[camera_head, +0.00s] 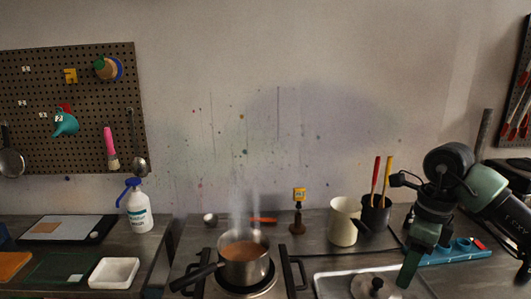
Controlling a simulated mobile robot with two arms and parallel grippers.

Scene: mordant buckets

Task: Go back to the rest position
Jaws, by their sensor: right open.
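My right gripper (409,268) hangs at the right, pointing down in front of the blue tray and beside the metal sink or tray with a lid. It is open and I see nothing between its fingers. My right arm comes in from the right edge. My left gripper is not in view. A steel pot (244,268) with brown liquid stands on the stove at the centre, and steam rises from it.
A cream jug (343,222) and a black holder (375,217) with red and yellow handles stand left of my right gripper. A blue tray (458,254) lies beside it. A white bottle (138,208) and white dish (114,273) are on the left counter.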

